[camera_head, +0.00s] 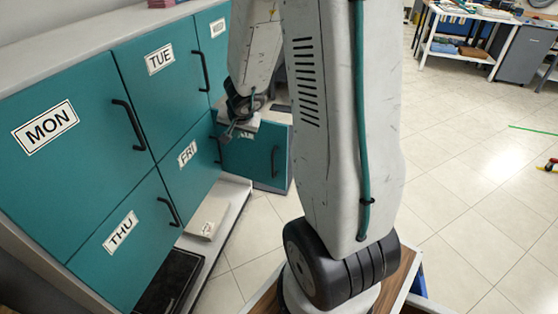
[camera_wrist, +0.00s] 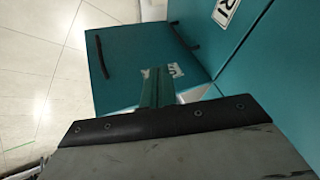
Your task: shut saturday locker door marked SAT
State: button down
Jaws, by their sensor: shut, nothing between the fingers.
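The open teal locker door (camera_head: 262,158) stands out from the locker bank, beyond the FRI door, with a black vertical handle on its face. In the wrist view this door (camera_wrist: 130,50) fills the upper middle, its handle at the left. Its white label (camera_wrist: 174,70) is partly hidden, so I cannot read it in full. My gripper (camera_head: 228,135) is shut and empty, in front of the door's left part in the head view. In the wrist view its fingertips overlap the door by the label; I cannot tell whether they touch it.
The closed MON (camera_head: 70,155), TUE (camera_head: 165,85), THU (camera_head: 130,250) and FRI (camera_head: 192,165) doors have protruding black handles. A low pale ledge (camera_head: 228,215) runs under the lockers. A work table (camera_head: 470,45) stands far back.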

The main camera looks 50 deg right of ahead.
aim_at(281, 160)
jog(key=s+d+f+m+g+h, duration=0.25)
jog(key=s+d+f+g, duration=0.25)
jog(key=s+d+f, duration=0.4)
jog(key=shift+m+y, duration=0.45)
jog(key=x, duration=0.3)
jog(key=w+x, duration=0.1)
jog(key=x, duration=0.3)
jog(key=w+x, duration=0.1)
jog(key=x, duration=0.2)
jog(key=shift+w+d+f, duration=0.1)
jog(key=shift+w+d, duration=0.05)
jog(key=shift+d, duration=0.3)
jog(key=shift+w+d, duration=0.2)
jog(key=shift+d, duration=0.35)
